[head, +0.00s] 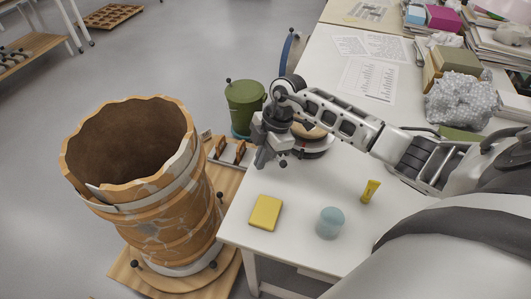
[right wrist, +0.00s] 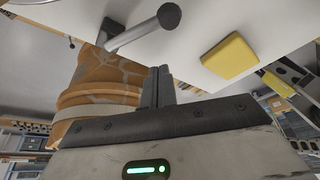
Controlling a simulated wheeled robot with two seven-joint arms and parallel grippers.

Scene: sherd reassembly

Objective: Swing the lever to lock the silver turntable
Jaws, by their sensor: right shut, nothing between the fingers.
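A large patched clay vessel (head: 150,215) stands on a pale silver disc (head: 185,269), which looks like the turntable, on a wooden base left of the table. My right gripper (head: 262,159) is shut and empty above the table's left edge, right of the vessel. A small dark knob (head: 283,163) shows close beside it. In the right wrist view a grey metal rod with a dark round end (right wrist: 145,29), possibly the lever, lies near the shut fingers (right wrist: 158,86). I cannot tell whether they touch. My left gripper is not in view.
A yellow block (head: 265,212), a pale blue jar (head: 330,223) and a yellow tube (head: 370,191) stand on the white table (head: 300,250). A green pot (head: 245,105) is behind my gripper. A round stand (head: 317,146) is partly hidden by my arm. Papers and books fill the back.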

